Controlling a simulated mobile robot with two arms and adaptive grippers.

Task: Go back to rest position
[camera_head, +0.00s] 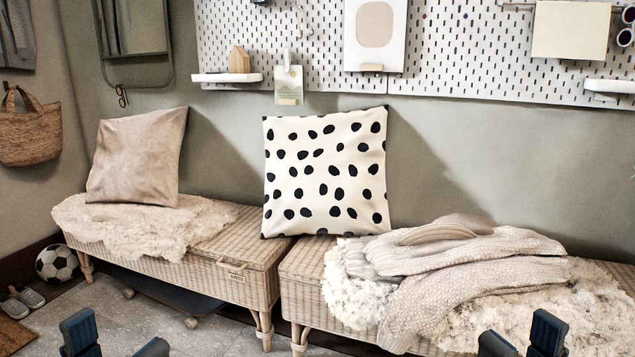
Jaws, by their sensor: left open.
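My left gripper (116,342) is at the bottom left of the head view, with its two dark blue fingertips apart and nothing seen between them. My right gripper (521,340) is at the bottom right, with its fingertips also apart and nothing seen between them. It shows in front of the right bench and its fluffy throw. Only the finger ends of both grippers are in view; the arms are hidden below the frame.
Two wicker benches, left (180,268) and right (300,270), stand along the wall. A beige cushion (137,155), a spotted cushion (325,170) and a knitted sweater (450,260) are on them. A football (57,263) and slippers (22,300) are on the floor at left. Open floor (150,320) lies before the left bench.

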